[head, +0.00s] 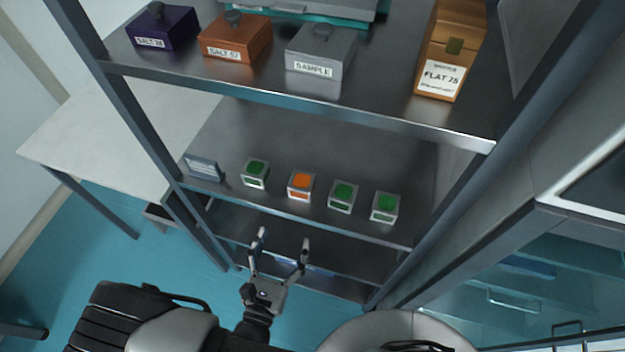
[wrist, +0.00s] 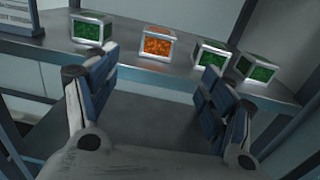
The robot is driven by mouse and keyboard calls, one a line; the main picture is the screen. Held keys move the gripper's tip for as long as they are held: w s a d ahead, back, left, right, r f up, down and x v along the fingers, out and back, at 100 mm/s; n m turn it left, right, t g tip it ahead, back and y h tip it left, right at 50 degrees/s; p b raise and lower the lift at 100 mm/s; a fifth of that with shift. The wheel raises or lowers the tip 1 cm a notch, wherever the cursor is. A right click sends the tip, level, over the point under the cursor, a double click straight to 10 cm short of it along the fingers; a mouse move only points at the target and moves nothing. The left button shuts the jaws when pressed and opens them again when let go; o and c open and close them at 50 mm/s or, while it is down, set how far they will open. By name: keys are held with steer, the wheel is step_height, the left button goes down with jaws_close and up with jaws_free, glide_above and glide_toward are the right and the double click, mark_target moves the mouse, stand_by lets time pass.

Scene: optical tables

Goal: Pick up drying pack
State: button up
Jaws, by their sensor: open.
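Several small clear-sided packs stand in a row along the front of the middle shelf (head: 290,140). One pack is orange (head: 300,184), and it also shows in the wrist view (wrist: 158,44). The others are green: one to its left (head: 255,173), two to its right (head: 342,196) and (head: 385,207). In the wrist view, green packs show at left (wrist: 91,29) and right (wrist: 210,57). No pack carries a readable name. My gripper (head: 281,245) is open and empty in front of and below the shelf edge, apart from the packs.
A small sign (head: 204,167) stands at the shelf's left end. The upper shelf holds a purple box (head: 161,28), an orange-brown box (head: 235,38), a grey sample box (head: 320,50) and a tall brown carton (head: 452,45). Metal posts flank the shelves. A white table (head: 110,130) stands at left.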

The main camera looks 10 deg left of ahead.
steer(key=b, duration=0.2)
glide_toward(305, 172)
steer(key=shift+w+f, duration=0.85)
steer(key=shift+w, duration=0.05)
steer(key=w, duration=0.2)
steer(key=w+r, duration=0.1)
steer(key=w, duration=0.2)
steer(key=shift+w+b, duration=0.3)
steer(key=shift+b, duration=0.05)
steer(key=c, duration=1.2)
